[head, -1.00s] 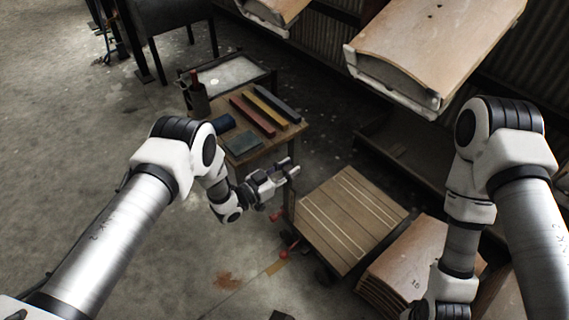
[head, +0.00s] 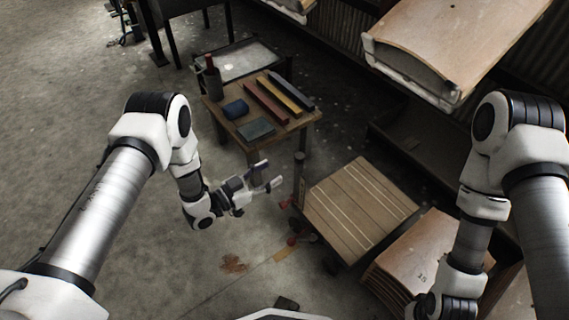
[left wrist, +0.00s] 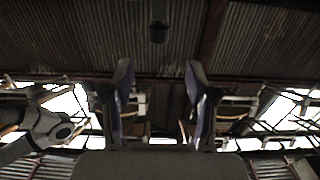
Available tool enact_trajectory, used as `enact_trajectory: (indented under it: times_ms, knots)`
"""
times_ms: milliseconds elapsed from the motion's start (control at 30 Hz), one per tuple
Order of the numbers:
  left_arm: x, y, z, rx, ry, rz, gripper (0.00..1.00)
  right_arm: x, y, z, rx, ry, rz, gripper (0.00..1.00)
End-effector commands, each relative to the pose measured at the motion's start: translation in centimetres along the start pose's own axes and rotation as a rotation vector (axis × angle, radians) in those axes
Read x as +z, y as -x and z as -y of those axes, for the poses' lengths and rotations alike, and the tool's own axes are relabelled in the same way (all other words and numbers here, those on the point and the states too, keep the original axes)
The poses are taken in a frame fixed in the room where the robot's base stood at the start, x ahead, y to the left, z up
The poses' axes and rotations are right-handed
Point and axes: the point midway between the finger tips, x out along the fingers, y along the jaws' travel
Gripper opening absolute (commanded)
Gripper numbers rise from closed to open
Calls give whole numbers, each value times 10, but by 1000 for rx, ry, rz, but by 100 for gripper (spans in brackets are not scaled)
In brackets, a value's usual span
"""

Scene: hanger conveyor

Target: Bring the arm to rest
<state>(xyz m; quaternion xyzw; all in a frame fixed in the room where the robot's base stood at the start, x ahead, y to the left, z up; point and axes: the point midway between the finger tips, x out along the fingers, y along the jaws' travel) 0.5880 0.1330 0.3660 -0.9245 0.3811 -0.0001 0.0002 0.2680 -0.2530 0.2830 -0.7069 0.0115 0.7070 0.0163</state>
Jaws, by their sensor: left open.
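My left gripper (head: 270,176) is open and empty in the head view, in the air over the floor between the small table and the slatted wooden cart. Its two fingers also show apart in the left wrist view (left wrist: 158,100), with nothing between them and the corrugated roof behind. My right arm (head: 487,190) comes in from the right and bends downward. Its gripper lies out of the picture at the bottom edge.
A small wooden table (head: 290,122) holds colored bars, a blue block (head: 236,109) and a dark cup. A slatted cart (head: 362,205) stands right of my left gripper. Curved brown panels (head: 425,255) are stacked near my right arm. A large panel (head: 455,40) hangs above. Floor at left is clear.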

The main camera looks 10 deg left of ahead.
Motion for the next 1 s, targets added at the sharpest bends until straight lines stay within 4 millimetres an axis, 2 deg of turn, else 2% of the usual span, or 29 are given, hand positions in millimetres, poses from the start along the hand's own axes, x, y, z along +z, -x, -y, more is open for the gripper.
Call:
enact_trajectory:
  times_ms: [133, 567, 633, 700, 767, 867, 900, 967, 1000]
  knots:
    - [0, 10, 0, 0, 0, -1, 57, 0, 0, 0, 0, 0, 0, 0]
    - [0, 9, 0, 1, 0, -1, 57, 0, 0, 0, 0, 0, 0, 0]
    - [-4, 7, 1, 1, -6, -6, 57, 0, 0, 0, 0, 0, 0, 0]
    - [-18, 0, 4, 8, -21, -22, 57, 0, 0, 0, 0, 0, 0, 0]
    - [-23, 5, -4, -17, 10, 15, 57, 0, 0, 0, 0, 0, 0, 0]
    - [6, 37, -15, -155, 111, 271, 57, 0, 0, 0, 0, 0, 0, 0]
    - [25, 61, -22, -221, 166, 415, 57, 0, 0, 0, 0, 0, 0, 0]
    - [47, 99, -35, -303, 240, 609, 57, 0, 0, 0, 0, 0, 0, 0]
    - [59, 124, -45, -349, 286, 723, 57, 0, 0, 0, 0, 0, 0, 0]
